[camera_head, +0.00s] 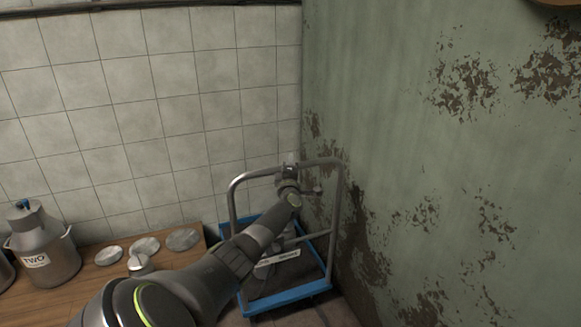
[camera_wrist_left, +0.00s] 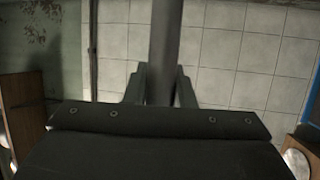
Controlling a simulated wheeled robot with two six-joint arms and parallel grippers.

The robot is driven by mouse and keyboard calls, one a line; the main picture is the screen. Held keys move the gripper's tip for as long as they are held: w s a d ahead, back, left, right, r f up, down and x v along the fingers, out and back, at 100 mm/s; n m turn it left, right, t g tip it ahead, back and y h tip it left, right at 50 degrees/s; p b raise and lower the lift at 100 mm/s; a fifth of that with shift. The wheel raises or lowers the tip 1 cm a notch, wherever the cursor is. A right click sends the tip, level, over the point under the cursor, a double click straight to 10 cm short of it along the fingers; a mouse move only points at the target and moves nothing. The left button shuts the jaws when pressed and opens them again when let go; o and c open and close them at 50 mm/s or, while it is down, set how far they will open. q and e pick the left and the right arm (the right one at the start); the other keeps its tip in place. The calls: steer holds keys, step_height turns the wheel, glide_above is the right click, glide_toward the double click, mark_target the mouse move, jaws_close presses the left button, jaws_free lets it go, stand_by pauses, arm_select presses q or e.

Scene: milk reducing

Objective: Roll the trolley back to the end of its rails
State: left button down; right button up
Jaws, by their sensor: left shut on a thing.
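The trolley (camera_head: 290,296) is a blue-edged platform with a dark deck and a tall grey tube handle (camera_head: 339,205). It stands low in the corner between the tiled wall and the green wall. My left gripper (camera_head: 289,172) is shut on the handle's top bar. In the left wrist view the grey bar (camera_wrist_left: 166,40) runs between the two fingers (camera_wrist_left: 160,88). My forearm hides part of the deck and the near left side. I cannot make out the rails or their end. My right gripper is not in view.
A wooden table (camera_head: 82,292) stands left of the trolley. On it are a metal can (camera_head: 48,262) marked "TWO" and several round metal lids (camera_head: 182,239). The peeling green wall (camera_head: 400,130) rises close on the trolley's right.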

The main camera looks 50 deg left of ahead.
arm_select(q)
steer(key=c, duration=1.6)
jaws_free()
steer(key=shift+a+r, duration=0.1)
steer(key=shift+r, duration=0.2)
steer(key=o, duration=0.4)
steer(key=shift+w+a+f, duration=0.15)
steer(key=shift+f, duration=0.2)
steer(key=shift+c, duration=0.2)
steer(key=shift+r, duration=0.1)
steer(key=shift+s+d+p, duration=0.3)
steer(key=shift+d+p, duration=0.1)
steer(key=p+v, duration=0.4)
steer(key=v, duration=1.2)
steer(key=shift+s, duration=0.3)
steer(key=shift+d+f, duration=0.1)
steer(key=shift+f, duration=0.15)
